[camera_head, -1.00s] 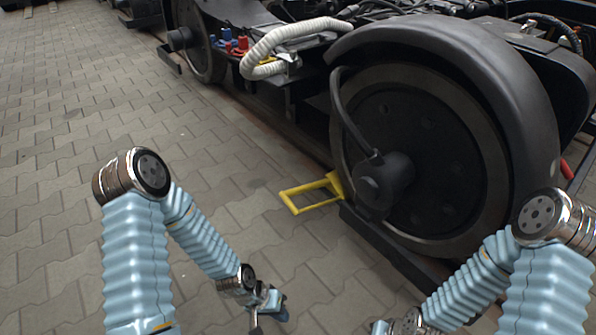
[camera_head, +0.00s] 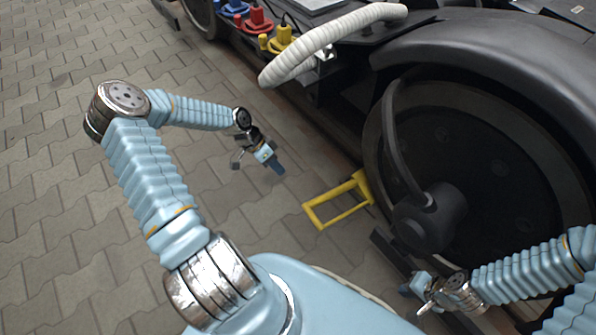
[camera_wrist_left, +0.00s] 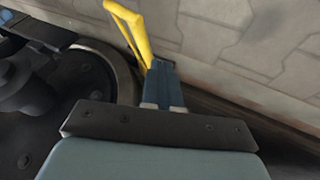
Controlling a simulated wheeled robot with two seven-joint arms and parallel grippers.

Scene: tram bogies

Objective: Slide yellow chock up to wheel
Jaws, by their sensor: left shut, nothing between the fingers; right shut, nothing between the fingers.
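The yellow chock (camera_head: 362,186) lies on the paving beside the large dark wheel (camera_head: 490,170). Its open frame handle points left, away from the wheel, and its wedge end is close to the rim; I cannot tell whether they touch. My left gripper (camera_head: 275,165) is shut and empty, left of and above the handle in the head view. In the left wrist view its closed fingers (camera_wrist_left: 164,82) appear just below the yellow bar (camera_wrist_left: 138,36), with no clear contact. My right gripper (camera_head: 410,289) is shut and empty, low in front of the wheel.
A dark rail (camera_head: 385,246) runs along the wheel's foot. Above hang a white corrugated hose (camera_head: 330,40) and blue, red and yellow fittings (camera_head: 257,20). Open grey paving (camera_head: 50,180) lies to the left.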

